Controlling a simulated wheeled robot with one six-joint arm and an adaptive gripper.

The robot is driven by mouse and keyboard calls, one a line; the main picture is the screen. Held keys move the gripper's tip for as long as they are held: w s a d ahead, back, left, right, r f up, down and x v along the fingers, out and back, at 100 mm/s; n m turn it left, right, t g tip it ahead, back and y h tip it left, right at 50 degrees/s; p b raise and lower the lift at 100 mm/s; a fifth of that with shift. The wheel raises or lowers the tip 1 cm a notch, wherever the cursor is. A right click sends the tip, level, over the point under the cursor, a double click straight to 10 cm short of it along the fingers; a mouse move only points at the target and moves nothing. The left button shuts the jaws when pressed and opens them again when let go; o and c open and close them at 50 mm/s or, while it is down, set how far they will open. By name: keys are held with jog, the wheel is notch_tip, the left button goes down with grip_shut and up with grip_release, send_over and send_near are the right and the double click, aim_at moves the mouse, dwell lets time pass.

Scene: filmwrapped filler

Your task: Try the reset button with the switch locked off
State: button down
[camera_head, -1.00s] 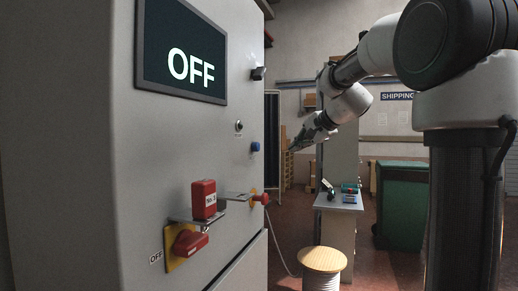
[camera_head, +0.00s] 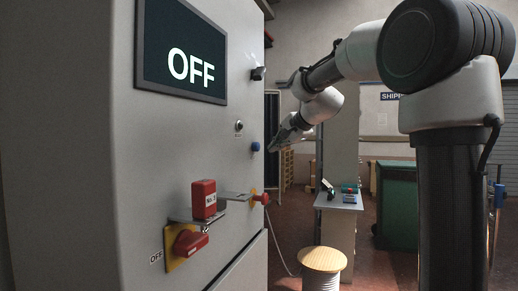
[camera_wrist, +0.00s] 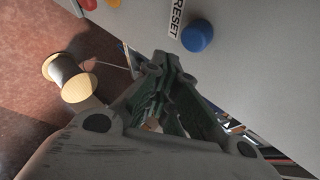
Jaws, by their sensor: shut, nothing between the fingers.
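The grey cabinet (camera_head: 70,150) fills the left of the head view, and its display (camera_head: 185,52) reads OFF. The red switch handle (camera_head: 190,241) sits on a yellow plate beside an OFF label. A red padlock (camera_head: 204,199) marked with a number hangs at the switch on a metal hasp. The blue reset button (camera_head: 255,146) is on the cabinet front; the wrist view shows it (camera_wrist: 197,36) beside a RESET label (camera_wrist: 176,18). My gripper (camera_head: 272,149) is shut and empty, close in front of the blue button. Whether it touches the button I cannot tell.
A red mushroom button (camera_head: 264,198) sticks out below the blue one. A wooden-topped spool (camera_head: 323,259) stands on the floor. A small table (camera_head: 340,201) with devices and a green bin (camera_head: 398,205) stand behind. Floor between them is free.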

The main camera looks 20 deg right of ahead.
jog(key=shift+w+a, duration=0.55)
jog(key=shift+a, duration=0.1)
dwell(1.0)
jog(key=shift+w+a, duration=0.25)
jog(key=shift+a, duration=0.1)
jog(key=shift+w+a, duration=0.5)
jog(key=shift+a, duration=0.15)
dwell(1.1)
dwell(0.3)
jog(key=shift+s+d, duration=0.8)
jog(key=shift+d, duration=0.15)
jog(key=shift+s+d, duration=0.8)
jog(key=shift+d, duration=0.2)
jog(key=shift+s+d, duration=0.75)
jog(key=shift+d, duration=0.25)
